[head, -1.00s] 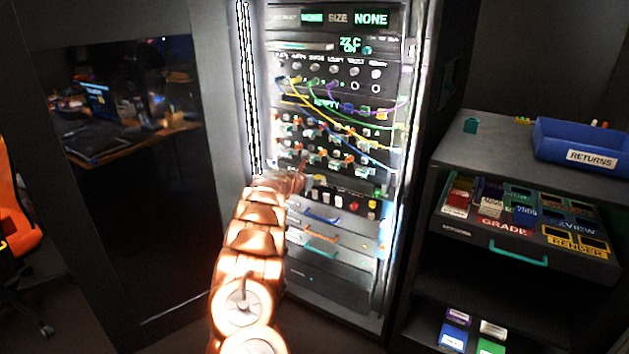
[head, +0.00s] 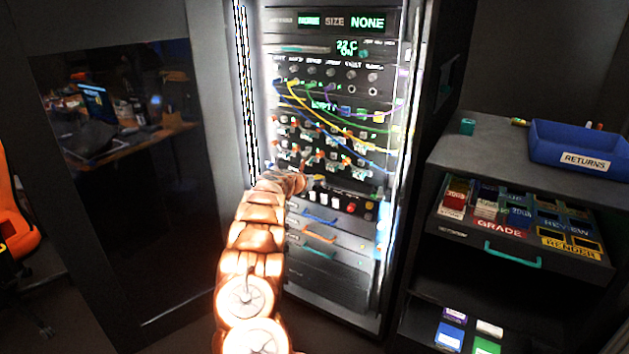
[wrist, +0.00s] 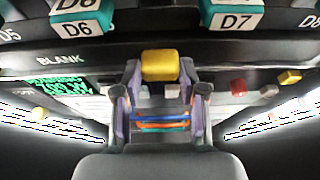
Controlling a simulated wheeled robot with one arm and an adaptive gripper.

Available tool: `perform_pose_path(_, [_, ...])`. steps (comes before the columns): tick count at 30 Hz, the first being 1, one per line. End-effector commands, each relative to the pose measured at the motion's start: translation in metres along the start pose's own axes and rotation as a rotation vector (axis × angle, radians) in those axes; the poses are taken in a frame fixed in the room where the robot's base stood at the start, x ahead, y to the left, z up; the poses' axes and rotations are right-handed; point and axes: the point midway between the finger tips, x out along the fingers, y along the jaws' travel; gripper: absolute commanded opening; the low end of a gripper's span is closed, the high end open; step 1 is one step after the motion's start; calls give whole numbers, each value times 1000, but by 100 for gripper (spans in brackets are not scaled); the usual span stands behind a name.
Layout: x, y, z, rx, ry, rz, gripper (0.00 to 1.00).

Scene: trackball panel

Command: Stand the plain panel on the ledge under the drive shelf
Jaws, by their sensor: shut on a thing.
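My gripper (wrist: 160,76) is shut on a yellow block (wrist: 160,64), which sits between its two fingertips in the wrist view. The block appears to be a grip on the dark strip marked BLANK (wrist: 58,59), seemingly the plain panel. That strip runs across the view directly under the drive shelf, where drives D6 (wrist: 76,27) and D7 (wrist: 236,20) show. I cannot tell whether the panel rests on the ledge. In the head view my gripper (head: 303,182) is at the rack just below the drive rows (head: 322,150), and it hides much of the panel.
Below the gripper are coloured buttons (head: 351,207) and drawers with blue and orange handles (head: 320,238). Patch cables (head: 340,115) hang across the rack above. A side cabinet at right holds a blue RETURNS tray (head: 545,155) and an open drawer with a teal handle (head: 512,256).

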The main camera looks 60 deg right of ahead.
Motion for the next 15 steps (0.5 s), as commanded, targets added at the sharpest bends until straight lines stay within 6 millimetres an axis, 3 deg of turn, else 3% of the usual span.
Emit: perform_pose_path(15, [8, 0, 5, 2, 0, 1, 0])
